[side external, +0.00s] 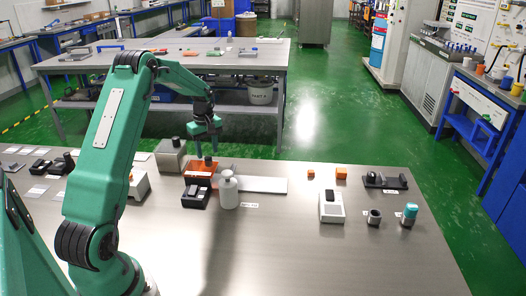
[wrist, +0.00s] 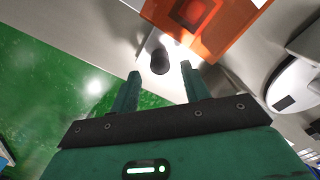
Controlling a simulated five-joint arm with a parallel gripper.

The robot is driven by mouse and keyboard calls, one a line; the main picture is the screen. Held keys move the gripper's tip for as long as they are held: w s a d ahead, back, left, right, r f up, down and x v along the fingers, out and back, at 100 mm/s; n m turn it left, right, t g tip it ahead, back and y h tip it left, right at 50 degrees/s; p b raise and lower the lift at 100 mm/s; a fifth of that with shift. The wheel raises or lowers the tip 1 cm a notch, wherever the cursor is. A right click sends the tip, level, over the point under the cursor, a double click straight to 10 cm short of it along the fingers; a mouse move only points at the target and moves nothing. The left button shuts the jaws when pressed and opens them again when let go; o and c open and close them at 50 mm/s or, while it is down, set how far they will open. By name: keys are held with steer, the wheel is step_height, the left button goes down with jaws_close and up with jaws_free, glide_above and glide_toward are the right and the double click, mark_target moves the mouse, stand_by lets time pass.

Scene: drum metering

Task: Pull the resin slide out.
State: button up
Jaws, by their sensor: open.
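My gripper (side external: 206,138) is open and empty, pointing down above an orange housing (side external: 193,170). A dark knob (side external: 208,161) stands just below the fingers. In the wrist view the knob (wrist: 160,62) appears between the two fingertips (wrist: 160,71), with no visible contact, over a pale surface beside the orange housing (wrist: 228,32). A pale flat plate (side external: 265,185) extends right from the housing. I cannot tell for sure which part is the resin slide; the knob may be its handle.
A white bottle (side external: 228,192) stands close in front of the housing, beside a black box (side external: 194,198). A grey box (side external: 170,156) is behind left. Orange cubes (side external: 341,173), a white device (side external: 331,207) and a teal-topped jar (side external: 409,215) stand right.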

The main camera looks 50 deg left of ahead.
mark_target(208, 157)
steer(key=shift+f, duration=1.95)
jaws_close()
